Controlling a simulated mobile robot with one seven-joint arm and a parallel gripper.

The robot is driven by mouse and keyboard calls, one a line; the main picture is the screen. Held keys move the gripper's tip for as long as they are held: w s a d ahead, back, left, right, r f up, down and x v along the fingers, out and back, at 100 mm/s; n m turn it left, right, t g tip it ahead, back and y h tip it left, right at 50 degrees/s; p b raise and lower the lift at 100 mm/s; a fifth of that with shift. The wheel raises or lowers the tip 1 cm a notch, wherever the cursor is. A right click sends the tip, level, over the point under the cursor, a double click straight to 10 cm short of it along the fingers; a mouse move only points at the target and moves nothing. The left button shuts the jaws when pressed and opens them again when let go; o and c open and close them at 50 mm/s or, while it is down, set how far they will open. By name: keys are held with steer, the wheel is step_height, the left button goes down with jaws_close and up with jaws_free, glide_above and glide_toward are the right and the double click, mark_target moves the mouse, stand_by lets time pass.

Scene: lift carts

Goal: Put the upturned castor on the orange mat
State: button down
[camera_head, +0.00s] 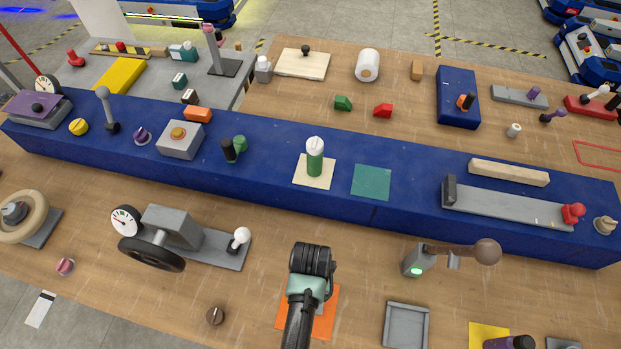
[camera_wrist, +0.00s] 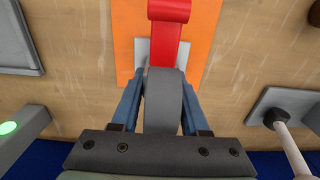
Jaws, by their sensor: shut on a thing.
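The castor (camera_wrist: 164,102) shows in the wrist view with a grey wheel towards me, a red tab and a light grey plate below. My gripper (camera_wrist: 160,88) is shut on its wheel, one blue finger on each side. The castor is over the orange mat (camera_wrist: 124,35); I cannot tell whether its plate touches the mat. In the head view the orange mat (camera_head: 326,320) is partly covered by my arm, which also hides the castor and my fingertips.
A lever switch with a green light (camera_head: 416,262) stands to the right, above a grey tray (camera_head: 406,325). A handwheel with a gauge (camera_head: 165,240) and a dark knob (camera_head: 215,315) are to the left. The raised blue shelf (camera_head: 270,165) runs behind.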

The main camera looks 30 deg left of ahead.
steer(key=shift+w+f, duration=0.1)
steer(key=shift+f, duration=0.05)
steer(key=shift+f, duration=0.15)
steer(key=shift+c, duration=2)
jaws_free()
step_height(320, 180, up, 12)
steer(key=shift+r+b, duration=0.2)
steer(key=shift+b, duration=0.15)
